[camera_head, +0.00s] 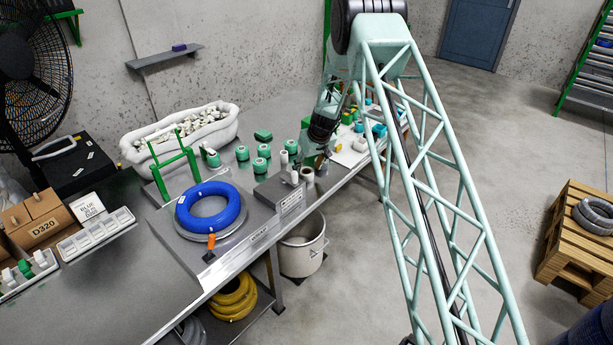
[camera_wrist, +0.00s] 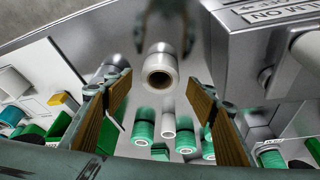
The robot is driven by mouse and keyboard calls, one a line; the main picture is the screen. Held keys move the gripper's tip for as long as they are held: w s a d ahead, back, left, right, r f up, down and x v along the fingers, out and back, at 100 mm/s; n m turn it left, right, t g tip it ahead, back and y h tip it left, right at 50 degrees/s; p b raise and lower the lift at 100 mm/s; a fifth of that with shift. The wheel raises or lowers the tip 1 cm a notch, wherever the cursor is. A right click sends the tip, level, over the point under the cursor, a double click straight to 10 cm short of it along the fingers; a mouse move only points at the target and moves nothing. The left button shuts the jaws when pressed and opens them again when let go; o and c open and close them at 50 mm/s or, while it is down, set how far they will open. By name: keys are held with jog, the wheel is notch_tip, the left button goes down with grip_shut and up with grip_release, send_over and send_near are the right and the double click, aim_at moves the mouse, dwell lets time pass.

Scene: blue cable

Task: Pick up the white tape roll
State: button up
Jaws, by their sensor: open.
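A white tape roll with a brown core (camera_wrist: 158,72) stands upright on the metal table in the wrist view, showing its end and hole. It lies between the lines of my two open fingers (camera_wrist: 160,84), touching neither as far as I can see. In the head view the white tape roll (camera_head: 307,174) is near the table's front edge, just right of a grey box. My gripper (camera_head: 317,157) hangs low above the table, close behind and right of it. Nothing is held. How far the fingertips are above the roll is hard to tell.
Several green rolls (camera_wrist: 144,124) and a slim white cylinder (camera_wrist: 168,124) stand close by. A grey labelled box (camera_head: 280,196) is tight to the left. A blue cable coil (camera_head: 210,205) lies farther left. Small green and yellow items sit on the right.

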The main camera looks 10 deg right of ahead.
aim_at(307, 172)
jog(key=shift+x, duration=2.1)
jog(key=shift+c, duration=0.8)
jog(key=c, duration=0.8)
